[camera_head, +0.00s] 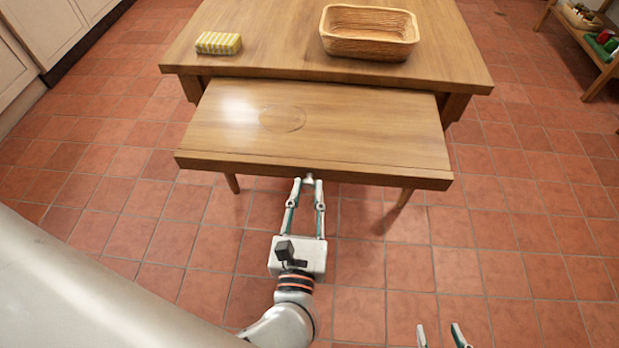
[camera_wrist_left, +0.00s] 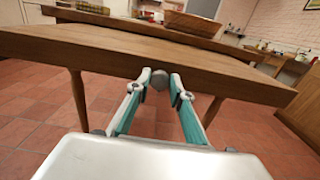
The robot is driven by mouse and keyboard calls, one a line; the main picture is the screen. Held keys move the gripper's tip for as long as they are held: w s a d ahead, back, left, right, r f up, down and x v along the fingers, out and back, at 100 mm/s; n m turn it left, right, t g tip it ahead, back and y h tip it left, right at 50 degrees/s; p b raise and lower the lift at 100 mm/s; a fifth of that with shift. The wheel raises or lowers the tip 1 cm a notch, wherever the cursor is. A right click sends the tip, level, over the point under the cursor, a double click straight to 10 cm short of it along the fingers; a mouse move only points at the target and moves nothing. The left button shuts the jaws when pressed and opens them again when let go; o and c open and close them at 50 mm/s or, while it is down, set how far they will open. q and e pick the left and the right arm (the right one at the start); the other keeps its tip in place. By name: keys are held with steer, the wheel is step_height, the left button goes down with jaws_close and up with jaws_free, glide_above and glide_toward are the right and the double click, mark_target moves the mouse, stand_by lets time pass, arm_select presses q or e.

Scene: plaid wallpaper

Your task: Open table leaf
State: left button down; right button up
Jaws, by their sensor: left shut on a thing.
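The wooden table leaf (camera_head: 340,128) sticks out from the near side of the wooden table (camera_head: 280,45), a little lower than the tabletop. A faint round ring marks its surface. My left gripper (camera_head: 308,181) is at the leaf's front edge, shut on a small knob there. In the left wrist view the fingertips (camera_wrist_left: 160,82) close around the grey knob (camera_wrist_left: 159,79), just under the leaf's edge (camera_wrist_left: 130,52). My right gripper (camera_head: 440,335) shows only its fingertips at the bottom of the head view, apart and empty, away from the leaf.
A wicker basket (camera_head: 368,45) and a yellow-striped packet (camera_head: 218,43) stand on the tabletop. White cabinets (camera_head: 45,35) line the left. A wooden shelf (camera_head: 590,45) stands at the upper right. The tiled floor (camera_head: 480,240) in front of the leaf is clear.

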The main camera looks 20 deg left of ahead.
arm_select(q)
steer(key=shift+s, duration=0.15)
steer(key=c, duration=1.8)
jaws_free()
steer(key=shift+s, duration=0.1)
steer(key=v, duration=1.2)
steer(key=shift+r, duration=0.1)
